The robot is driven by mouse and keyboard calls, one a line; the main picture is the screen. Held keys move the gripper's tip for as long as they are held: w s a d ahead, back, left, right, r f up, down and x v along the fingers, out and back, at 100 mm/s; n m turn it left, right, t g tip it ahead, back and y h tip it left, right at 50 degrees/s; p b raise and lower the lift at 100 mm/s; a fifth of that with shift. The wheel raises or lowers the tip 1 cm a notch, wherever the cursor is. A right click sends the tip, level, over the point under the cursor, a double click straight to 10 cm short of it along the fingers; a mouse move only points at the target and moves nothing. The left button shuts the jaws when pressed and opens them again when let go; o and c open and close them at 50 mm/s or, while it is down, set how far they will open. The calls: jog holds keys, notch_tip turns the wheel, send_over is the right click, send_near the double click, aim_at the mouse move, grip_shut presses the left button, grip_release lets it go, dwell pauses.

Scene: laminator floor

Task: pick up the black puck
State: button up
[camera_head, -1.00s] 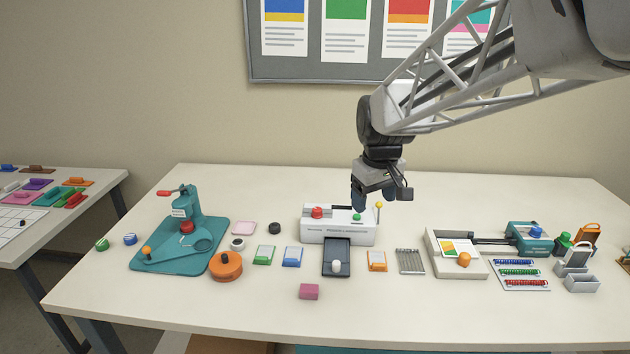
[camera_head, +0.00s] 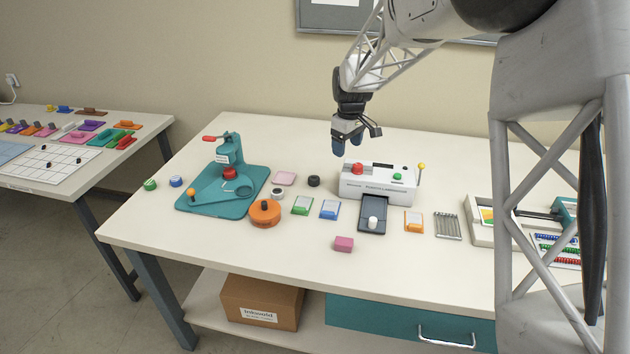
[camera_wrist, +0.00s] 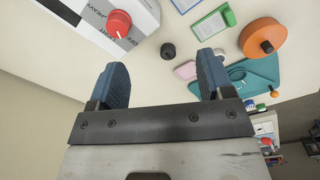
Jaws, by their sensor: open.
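The black puck (camera_head: 313,181) is a small dark disc lying on the white table, left of the white laminator and right of the pink pad. In the wrist view the puck (camera_wrist: 168,50) lies just beyond the fingertips, between their lines. My gripper (camera_head: 346,146) hangs above the table, up and to the right of the puck, over the back left of the laminator. Its blue fingers (camera_wrist: 160,75) are apart and nothing is between them.
The white laminator (camera_head: 378,184) with red and green knobs stands close right of the puck. A teal press (camera_head: 222,188), pink pad (camera_head: 285,178), white-topped round piece (camera_head: 277,193) and orange round box (camera_head: 265,213) are to its left. Green and blue cards (camera_head: 329,209) lie in front.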

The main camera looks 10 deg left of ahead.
aim_at(313, 178)
jog(key=w+a+f+n, duration=0.1)
jog(key=w+a+f, duration=0.1)
jog(key=a+f, duration=0.1)
jog(key=w+a+f+n, duration=0.1)
jog(key=w+a+f, duration=0.2)
jog(key=a+f, duration=0.1)
jog(key=w+a+f+n, duration=0.1)
jog(key=w+a+f, duration=0.1)
jog(key=a+f, duration=0.2)
jog(key=shift+w+a+g, duration=0.25)
jog(key=shift+a+g, duration=0.05)
jog(key=shift+a, duration=0.15)
jog(key=shift+f, duration=0.15)
jog(key=shift+f, duration=1.2)
jog(key=shift+f, duration=0.15)
jog(key=shift+f, duration=2.45)
jog(key=c, duration=1)
